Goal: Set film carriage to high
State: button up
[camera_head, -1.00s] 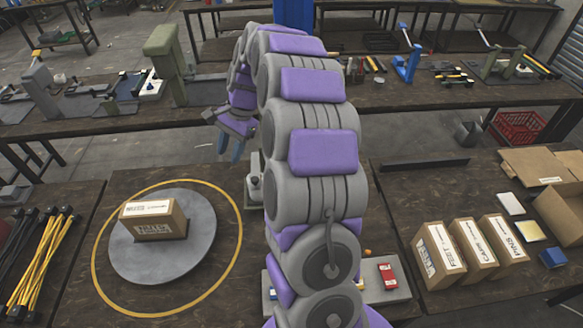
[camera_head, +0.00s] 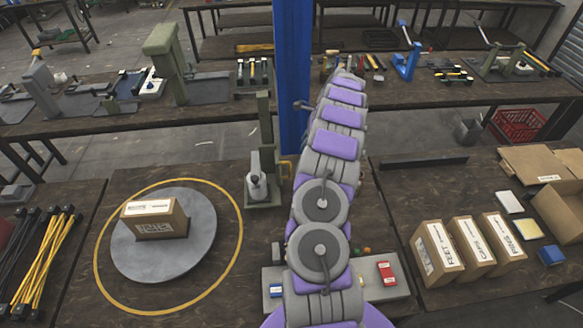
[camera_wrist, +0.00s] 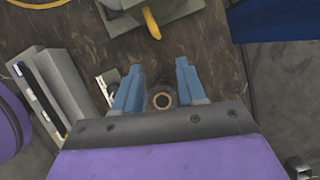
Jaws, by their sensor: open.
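A slim green post (camera_head: 265,120) stands behind the turntable in the head view. A pale grey part with a dark knob (camera_head: 255,183) sits low at its front; I take it for the film carriage but cannot be sure. A yellow piece (camera_head: 287,167) shows just right of it. In the wrist view my gripper (camera_wrist: 158,66) has its two blue fingers apart. A dark ring with a tan rim (camera_wrist: 162,100) shows between them, with no visible grip on it. A yellow handle (camera_wrist: 152,24) on a greenish block lies ahead of the fingertips. My arm hides the gripper in the head view.
A blue column (camera_head: 292,90) rises just right of the post. A grey panel with a red block (camera_head: 387,272) sits near my arm. Several boxes stand right.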

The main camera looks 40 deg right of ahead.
send_near(290, 165)
jog(key=a, duration=0.2)
jog(key=x, duration=0.4)
jog(key=d+b+x, duration=0.1)
jog(key=x, duration=0.3)
jog(key=b+x, duration=0.1)
jog(key=x, duration=0.3)
jog(key=shift+w+d+f, duration=0.15)
jog(key=shift+w+d, duration=0.1)
jog(key=shift+d, duration=0.05)
jog(key=shift+w+d+f, duration=0.15)
jog(key=shift+d+f, duration=0.4)
jog(key=shift+d, duration=0.4)
jog(key=shift+c, duration=0.6)
jog(key=shift+a+r, duration=0.3)
jog(key=shift+a, duration=0.4)
jog(key=c, duration=0.5)
jog(key=shift+c, duration=0.6)
jog(key=shift+d, duration=0.15)
grip_shut()
